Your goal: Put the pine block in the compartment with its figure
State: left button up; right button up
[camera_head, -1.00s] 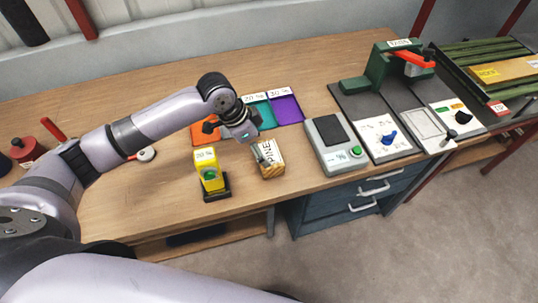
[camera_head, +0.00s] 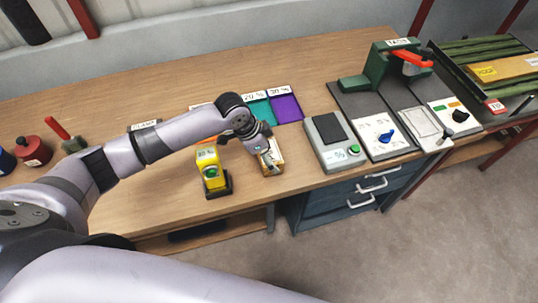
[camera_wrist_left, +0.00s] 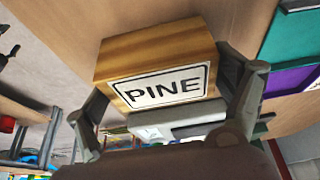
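The pine block (camera_head: 274,167) is a wooden block on the bench near its front edge. In the left wrist view the block (camera_wrist_left: 150,50) shows a white label reading PINE. My left gripper (camera_head: 263,148) is down at the block. Its fingers stand open on either side of the block in the left wrist view (camera_wrist_left: 165,105); firm contact is not visible. The tray compartments behind it include a teal one (camera_head: 262,112) and a purple one (camera_head: 287,108); the orange one is mostly hidden by my left arm. My right gripper is out of view.
The back of the bench is largely clear.

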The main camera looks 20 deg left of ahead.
pick_arm(q)
jog(key=c, duration=0.8)
jog(key=shift+r, duration=0.2)
